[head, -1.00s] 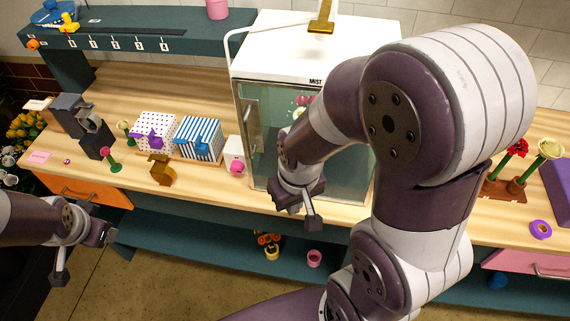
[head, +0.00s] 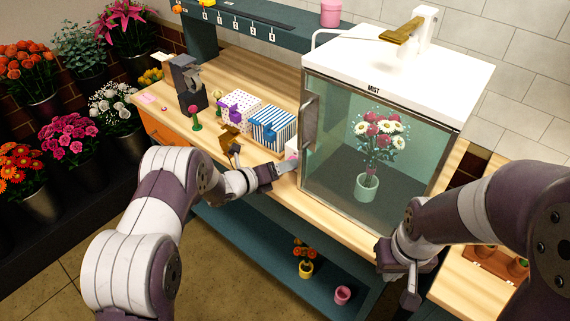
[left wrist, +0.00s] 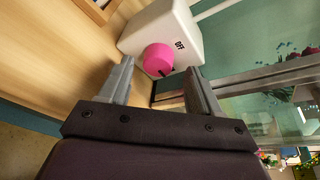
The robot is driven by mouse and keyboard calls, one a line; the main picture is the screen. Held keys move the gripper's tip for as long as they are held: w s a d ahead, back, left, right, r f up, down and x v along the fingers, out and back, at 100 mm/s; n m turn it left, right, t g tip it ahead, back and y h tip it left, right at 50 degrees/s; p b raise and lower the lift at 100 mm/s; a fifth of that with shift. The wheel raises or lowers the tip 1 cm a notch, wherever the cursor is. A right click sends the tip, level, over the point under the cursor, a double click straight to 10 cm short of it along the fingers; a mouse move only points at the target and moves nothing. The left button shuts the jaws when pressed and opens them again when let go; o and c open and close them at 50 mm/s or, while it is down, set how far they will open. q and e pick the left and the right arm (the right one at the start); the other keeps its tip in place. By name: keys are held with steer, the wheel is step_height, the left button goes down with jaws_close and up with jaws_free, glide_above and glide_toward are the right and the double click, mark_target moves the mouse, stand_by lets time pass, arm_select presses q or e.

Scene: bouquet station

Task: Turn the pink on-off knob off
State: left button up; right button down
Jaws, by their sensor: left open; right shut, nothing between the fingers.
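The pink knob (left wrist: 157,60) is on the face of a small white box (left wrist: 158,28) in the left wrist view. The box reads OFF, and a dark mark shows near the knob's lower edge. My left gripper (left wrist: 161,72) is open, its fingers either side of the knob in the picture; I cannot tell whether they touch it. My right gripper (head: 409,285) is shut and empty, in front of the bench's front edge.
A glass mist cabinet (head: 375,95) with a potted bouquet (head: 377,135) inside stands right of the box. A blue-striped box (head: 271,128) and a purple-bowed dotted box (head: 238,107) are to the left. A brown tape-like holder (head: 229,136) is near the front edge.

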arm_select(q)
steer(key=shift+w+d, duration=0.2)
steer(key=shift+d, duration=0.1)
steer(key=shift+w+f, duration=0.25)
steer(key=shift+w, duration=0.1)
steer(key=shift+s, duration=0.1)
steer(key=c, duration=1)
steer(key=shift+a+f+n+h+b, duration=0.1)
steer(key=shift+f+n+h+b, duration=0.25)
steer(key=shift+n+b, duration=0.85)
steer(key=n+h+b, duration=0.1)
steer(key=b, duration=0.2)
steer(key=shift+n, duration=0.3)
steer(key=shift+r+n+h+b, duration=0.15)
steer(key=shift+n+h+b, duration=0.2)
steer(key=shift+n+b, duration=0.5)
